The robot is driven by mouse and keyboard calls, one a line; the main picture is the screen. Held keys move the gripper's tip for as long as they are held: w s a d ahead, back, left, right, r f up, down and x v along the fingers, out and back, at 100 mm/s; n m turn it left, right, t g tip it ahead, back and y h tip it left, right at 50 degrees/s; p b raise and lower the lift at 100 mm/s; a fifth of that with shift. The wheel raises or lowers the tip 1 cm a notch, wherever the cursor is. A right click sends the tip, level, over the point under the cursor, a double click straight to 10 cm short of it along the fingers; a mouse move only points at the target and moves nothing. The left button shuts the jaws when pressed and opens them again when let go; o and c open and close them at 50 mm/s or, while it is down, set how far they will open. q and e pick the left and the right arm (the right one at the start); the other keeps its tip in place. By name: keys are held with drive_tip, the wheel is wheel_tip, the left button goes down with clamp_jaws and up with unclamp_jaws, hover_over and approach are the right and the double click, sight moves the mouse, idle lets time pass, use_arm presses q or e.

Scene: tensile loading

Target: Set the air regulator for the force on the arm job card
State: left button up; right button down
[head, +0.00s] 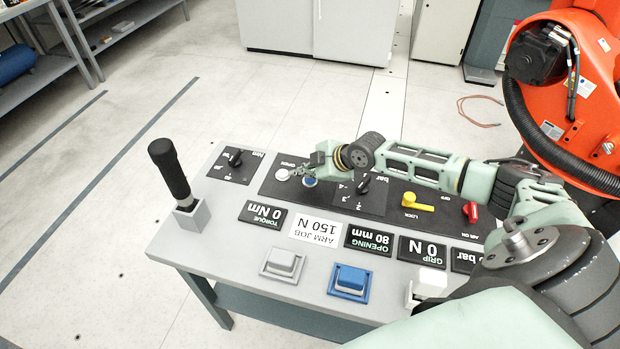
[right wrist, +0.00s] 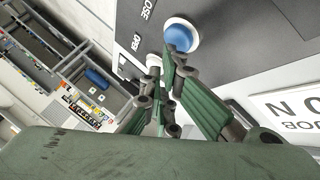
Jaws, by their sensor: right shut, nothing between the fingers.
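The arm job card (head: 316,230) reads 150 N, upside down, and part of it shows in the right wrist view (right wrist: 290,105). The air regulator (head: 364,186) is a black knob with a bar scale beside my right arm; its exact pointing is too small to tell. My right gripper (head: 300,173) is shut and empty over the blue round button (head: 310,182). In the right wrist view the fingertips (right wrist: 172,68) are close to that blue button (right wrist: 181,35); whether they touch it I cannot tell. My left gripper is not in view.
Displays show torque 0 Nm (head: 263,215), opening 80 mm (head: 368,240) and grip 0 N (head: 423,250); the bar display is partly hidden by my arm. A yellow lock lever (head: 414,201), red air valve (head: 472,210), white button (head: 282,174) and black joystick (head: 170,170) stand on the console.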

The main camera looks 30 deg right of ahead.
drive_tip(key=shift+f+b, duration=0.5)
drive_tip(key=shift+f, duration=0.05)
idle(0.4)
drive_tip(key=shift+r, duration=0.1)
idle(3.5)
drive_tip(key=shift+r+p, duration=0.75)
drive_tip(key=shift+r, duration=0.15)
drive_tip(key=shift+r+p, duration=1.95)
drive_tip(key=shift+r, duration=0.55)
